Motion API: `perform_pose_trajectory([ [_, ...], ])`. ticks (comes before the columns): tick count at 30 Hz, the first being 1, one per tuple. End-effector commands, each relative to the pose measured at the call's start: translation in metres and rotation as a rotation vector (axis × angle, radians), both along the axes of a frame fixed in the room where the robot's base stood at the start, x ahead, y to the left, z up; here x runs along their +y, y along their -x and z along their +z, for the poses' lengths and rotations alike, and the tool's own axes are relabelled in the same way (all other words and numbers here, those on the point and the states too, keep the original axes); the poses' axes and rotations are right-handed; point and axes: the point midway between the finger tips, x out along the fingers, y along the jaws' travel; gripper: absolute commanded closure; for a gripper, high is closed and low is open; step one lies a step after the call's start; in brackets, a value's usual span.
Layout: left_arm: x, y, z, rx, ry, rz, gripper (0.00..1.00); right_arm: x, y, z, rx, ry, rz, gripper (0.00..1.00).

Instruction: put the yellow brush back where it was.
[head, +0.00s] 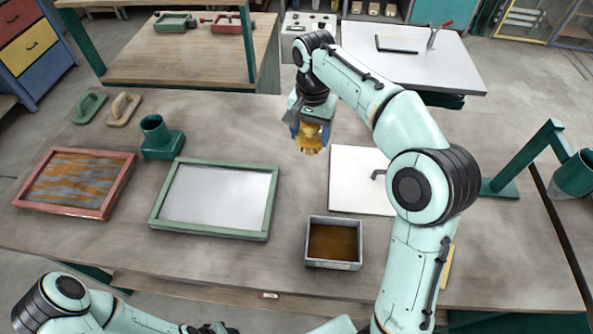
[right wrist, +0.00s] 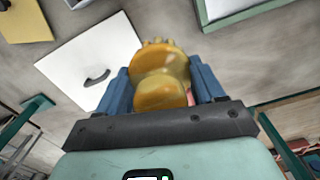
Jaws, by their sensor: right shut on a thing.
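The yellow brush (head: 311,141) is between the blue fingers of my right gripper (head: 310,128), held above the middle of the workbench (head: 285,285). In the right wrist view, my right gripper (right wrist: 162,88) is shut on the brush (right wrist: 160,68), with one finger on each side and the yellow bristle end pointing away. Its contact with anything below cannot be seen; it looks raised off the bench. My left gripper (head: 212,328) shows only partly at the bottom edge, and its jaws cannot be made out.
A green cup stand (head: 163,143), a red-framed screen (head: 75,182) and a green-framed screen (head: 215,197) are on the left. A metal tray with brown contents (head: 334,218) stands in front. A white board with a dark handle (head: 350,160) lies right of the brush. Another green stand (head: 575,174) is far right.

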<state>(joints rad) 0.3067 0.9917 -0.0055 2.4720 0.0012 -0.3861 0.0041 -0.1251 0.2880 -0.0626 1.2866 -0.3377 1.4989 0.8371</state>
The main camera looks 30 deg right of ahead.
Motion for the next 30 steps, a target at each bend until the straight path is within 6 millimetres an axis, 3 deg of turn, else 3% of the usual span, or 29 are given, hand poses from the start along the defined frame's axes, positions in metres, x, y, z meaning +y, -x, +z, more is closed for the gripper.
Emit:
perform_pose_trajectory([
  [5,0.000,0.010,-0.008,0.012,0.000,0.000,0.57,0.000,0.003,-0.022,0.007,0.000,0.000,0.57],
  [12,0.000,0.027,-0.026,0.031,0.000,0.000,0.57,0.000,0.004,-0.087,0.011,0.001,0.000,0.57],
  [18,0.000,0.032,-0.033,0.038,0.000,0.000,0.57,0.000,0.003,-0.130,0.006,0.001,0.000,0.57],
  [26,0.000,0.034,-0.035,0.039,0.000,0.001,0.57,0.000,0.002,-0.152,0.003,0.000,0.000,0.57],
  [30,0.000,0.037,-0.039,0.043,0.000,0.000,0.57,0.000,0.003,-0.178,0.006,-0.001,0.001,0.57],
])
